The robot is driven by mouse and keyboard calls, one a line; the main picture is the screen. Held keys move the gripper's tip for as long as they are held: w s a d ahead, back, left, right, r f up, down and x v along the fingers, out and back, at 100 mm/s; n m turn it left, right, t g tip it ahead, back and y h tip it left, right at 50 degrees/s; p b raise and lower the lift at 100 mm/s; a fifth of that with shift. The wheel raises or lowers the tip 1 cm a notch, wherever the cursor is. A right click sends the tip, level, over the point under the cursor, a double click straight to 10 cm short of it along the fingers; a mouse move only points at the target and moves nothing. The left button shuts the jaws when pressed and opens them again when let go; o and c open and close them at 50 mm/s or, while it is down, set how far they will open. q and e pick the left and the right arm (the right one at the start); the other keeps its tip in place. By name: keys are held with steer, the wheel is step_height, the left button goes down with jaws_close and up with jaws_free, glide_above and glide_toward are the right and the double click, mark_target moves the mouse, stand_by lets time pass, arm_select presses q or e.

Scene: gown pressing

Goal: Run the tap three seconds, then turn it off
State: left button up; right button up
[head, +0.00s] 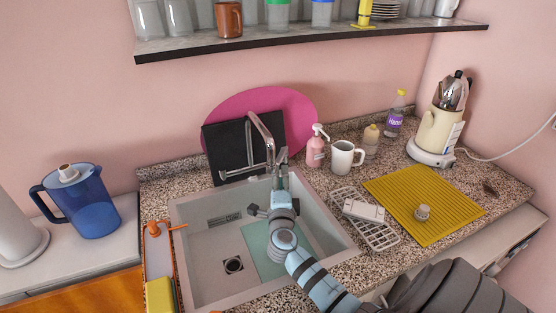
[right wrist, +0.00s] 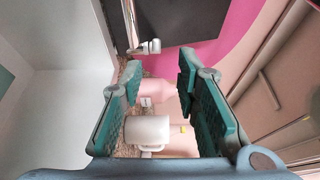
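The chrome tap (head: 262,132) stands at the back edge of the sink (head: 190,262), its spout arching over the basin. I see no water running from it. My right gripper (head: 282,158) reaches over the sink, beside the tap's right side in the head view. In the right wrist view the right gripper (right wrist: 160,80) is open, its two teal fingers apart with nothing held. A small metal part, perhaps of the tap (right wrist: 146,47), shows beyond the fingertips; I cannot tell whether the gripper touches it. The tap's handle is not clear. My left gripper is not in view.
The pink soap bottle (head: 315,152) and white mug (head: 345,158) stand right of the tap. A dark board (head: 222,145) and pink round board (head: 295,105) lean behind it. A white rack (head: 375,230) and yellow mat (head: 400,190) lie right of the sink.

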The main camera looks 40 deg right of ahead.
mark_target(279, 158)
steer(key=x, duration=0.3)
steer(key=b+x, duration=0.1)
steer(key=x, duration=0.2)
steer(key=f+b+x, duration=0.1)
steer(key=x, duration=0.1)
steer(key=shift+w, duration=0.5)
steer(key=shift+w+d, duration=0.2)
steer(key=shift+d, duration=0.1)
steer(key=shift+d+r, duration=0.1)
steer(key=shift+r, duration=0.1)
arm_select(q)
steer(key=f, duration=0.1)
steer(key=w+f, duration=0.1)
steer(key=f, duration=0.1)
arm_select(e)
steer(key=shift+r, duration=0.1)
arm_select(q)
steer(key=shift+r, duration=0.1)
arm_select(e)
steer(key=shift+c, duration=0.6)
jaws_close()
